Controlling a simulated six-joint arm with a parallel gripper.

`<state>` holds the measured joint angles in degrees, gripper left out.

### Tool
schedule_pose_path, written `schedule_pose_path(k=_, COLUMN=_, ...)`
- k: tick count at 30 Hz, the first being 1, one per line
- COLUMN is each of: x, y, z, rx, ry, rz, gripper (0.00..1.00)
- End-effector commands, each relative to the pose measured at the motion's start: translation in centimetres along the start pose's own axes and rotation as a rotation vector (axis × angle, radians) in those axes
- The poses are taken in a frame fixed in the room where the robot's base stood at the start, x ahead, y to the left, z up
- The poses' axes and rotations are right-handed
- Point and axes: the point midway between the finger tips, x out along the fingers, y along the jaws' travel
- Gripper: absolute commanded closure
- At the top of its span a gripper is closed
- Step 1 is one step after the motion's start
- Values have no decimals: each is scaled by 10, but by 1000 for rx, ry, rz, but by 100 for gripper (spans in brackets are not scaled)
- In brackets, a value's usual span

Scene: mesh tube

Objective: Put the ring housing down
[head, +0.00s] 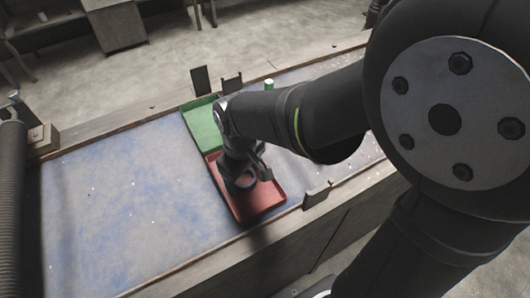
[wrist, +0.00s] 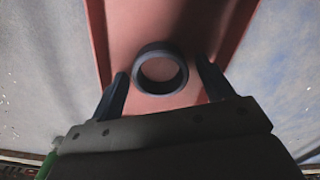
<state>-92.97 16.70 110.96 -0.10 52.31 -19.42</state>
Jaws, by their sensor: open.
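The ring housing (wrist: 160,88), a dark ring with a round hole, sits in the red tray (wrist: 115,20) in the wrist view. My gripper (wrist: 163,82) is open, with one finger on each side of the ring and a visible gap to each. In the head view my gripper (head: 247,178) is low over the red tray (head: 262,210), and the ring housing (head: 245,183) shows as a dark shape at its fingers.
A green tray (head: 203,128) adjoins the red tray on its far side. A small green cylinder (head: 269,84) stands beyond my arm. Dark upright brackets (head: 200,78) and (head: 317,195) stand at the table edges. The blue-grey table surface (head: 120,205) is broadly clear at left.

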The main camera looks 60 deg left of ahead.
Motion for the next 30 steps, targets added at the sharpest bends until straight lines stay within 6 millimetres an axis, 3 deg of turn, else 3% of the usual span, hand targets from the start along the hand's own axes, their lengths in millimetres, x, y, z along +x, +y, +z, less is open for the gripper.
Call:
schedule_pose_path(k=7, x=-16, y=0, z=-1, rx=0, ry=4, rz=2, gripper=26)
schedule_pose_path(k=21, x=-108, y=0, z=0, rx=0, ry=3, rz=1, gripper=26)
schedule_pose_path(k=30, x=-124, y=0, z=0, rx=0, ry=0, rz=0, gripper=26)
